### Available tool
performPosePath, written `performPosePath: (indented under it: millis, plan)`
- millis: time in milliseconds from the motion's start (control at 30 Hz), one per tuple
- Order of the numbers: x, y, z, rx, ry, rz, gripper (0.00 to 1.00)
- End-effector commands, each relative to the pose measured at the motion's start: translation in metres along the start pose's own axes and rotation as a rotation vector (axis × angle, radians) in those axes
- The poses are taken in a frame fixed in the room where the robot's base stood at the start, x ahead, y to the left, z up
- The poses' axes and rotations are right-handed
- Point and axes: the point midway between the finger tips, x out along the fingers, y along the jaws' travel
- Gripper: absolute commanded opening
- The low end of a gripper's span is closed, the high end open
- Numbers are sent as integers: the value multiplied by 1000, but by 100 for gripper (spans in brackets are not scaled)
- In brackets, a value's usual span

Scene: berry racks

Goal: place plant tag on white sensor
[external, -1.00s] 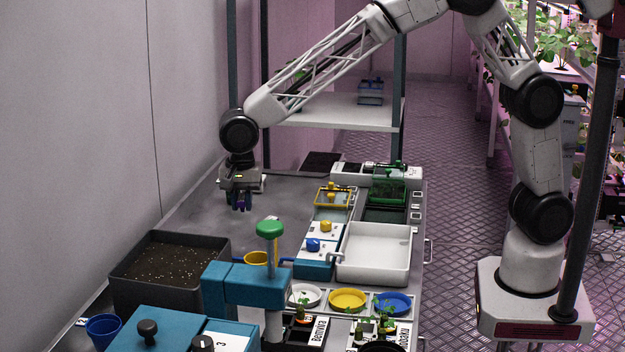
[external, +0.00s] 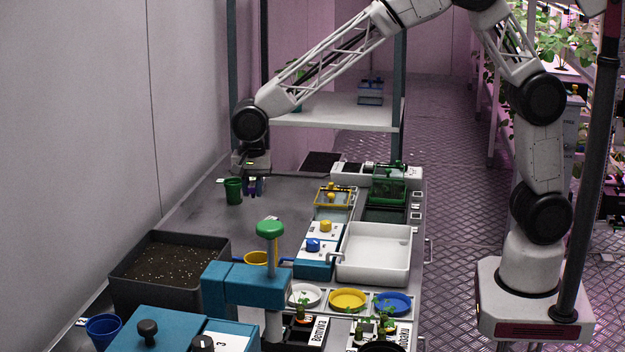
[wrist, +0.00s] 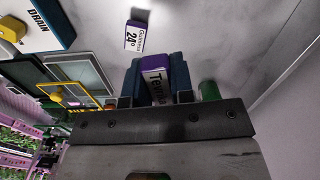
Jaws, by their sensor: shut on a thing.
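My gripper (wrist: 157,88) is shut on a plant tag (wrist: 154,82), a purple block with a white label whose partly cut-off text starts "Tevin". Its blue fingers stand on either side of the tag. A small white-faced sensor with a purple edge (wrist: 134,38) reads "24°" and sits on the grey bench, above and a little left of the tag in the wrist view, apart from it. In the external view my gripper (external: 255,188) is low over the far left part of the bench. I cannot make out the sensor there.
A dark green cup (external: 233,191) stands close left of my gripper; it also shows in the wrist view (wrist: 209,90). A yellow-framed tray (external: 333,196) and a white basin (external: 374,252) are to the right. A soil box (external: 170,270) is nearer. The bench between is clear.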

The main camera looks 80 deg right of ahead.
Motion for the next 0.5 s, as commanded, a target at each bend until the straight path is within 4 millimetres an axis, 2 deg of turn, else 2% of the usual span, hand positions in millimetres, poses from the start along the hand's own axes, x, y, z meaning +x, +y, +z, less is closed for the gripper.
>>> performPosePath:
  millis: [100, 500]
  plan:
    - [0, 9, -34, 19, 0, 1, 0]
    - [2, 46, -137, 71, 0, 1, 0]
